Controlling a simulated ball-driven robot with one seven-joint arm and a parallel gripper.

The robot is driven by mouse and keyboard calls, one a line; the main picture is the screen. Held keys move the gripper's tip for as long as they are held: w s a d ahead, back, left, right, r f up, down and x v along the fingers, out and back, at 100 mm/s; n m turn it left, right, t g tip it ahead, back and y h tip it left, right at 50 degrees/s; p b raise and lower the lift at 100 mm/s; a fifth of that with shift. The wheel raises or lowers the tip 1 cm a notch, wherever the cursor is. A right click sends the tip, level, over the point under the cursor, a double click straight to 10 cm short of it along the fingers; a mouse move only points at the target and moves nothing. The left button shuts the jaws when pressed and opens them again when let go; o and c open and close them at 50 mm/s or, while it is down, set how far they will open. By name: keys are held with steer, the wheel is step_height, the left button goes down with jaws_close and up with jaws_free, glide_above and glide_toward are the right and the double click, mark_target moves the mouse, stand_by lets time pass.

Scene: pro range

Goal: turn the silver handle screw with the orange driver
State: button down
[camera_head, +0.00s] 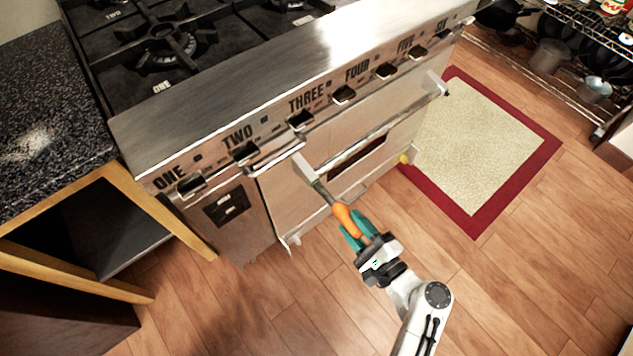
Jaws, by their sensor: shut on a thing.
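The orange driver (342,213) is held in my gripper (355,231), whose teal fingers are shut around its handle. The driver's shaft (321,191) points up and left toward the oven front. Its tip is close to the left end of the silver oven handle (367,134), at the handle's end bracket (305,168). The screw itself is too small to make out, and I cannot tell whether the tip touches it.
The stove's numbered knobs (343,95) run above the handle. A dark counter (45,125) on an open wooden frame stands at the left. A red-bordered rug (488,135) lies at the right, near a wire shelf (545,70) with pots. Bare wood floor surrounds my arm.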

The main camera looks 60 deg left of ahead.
steer(key=shift+w+d+p, duration=0.15)
steer(key=shift+w+d, duration=0.05)
steer(key=shift+d, duration=0.6)
steer(key=shift+w+d+p, duration=0.15)
steer(key=shift+d, duration=0.65)
steer(key=shift+w+d+p, duration=0.15)
steer(key=shift+w+d, duration=0.05)
steer(key=shift+d, duration=0.6)
steer(key=w+d+r+m+t+h+p, duration=0.2)
steer(key=w+d+r+m+t+p, duration=0.25)
steer(key=d+t, duration=0.4)
steer(key=w+d+r+m+t+h+p, duration=0.3)
steer(key=w+d+m+t, duration=0.35)
steer(key=d, duration=0.35)
steer(key=s+d+r+m+t+h+p, duration=0.1)
steer(key=d+m+h, duration=0.3)
steer(key=d, duration=0.5)
steer(key=d+r+m+t+h+p, duration=0.2)
steer(key=d+m+t+h, duration=0.2)
steer(key=d+h, duration=0.4)
steer(key=shift+s+d+r+m+p, duration=0.3)
steer(key=shift+s+d+m+p, duration=0.1)
steer(key=shift+d, duration=0.7)
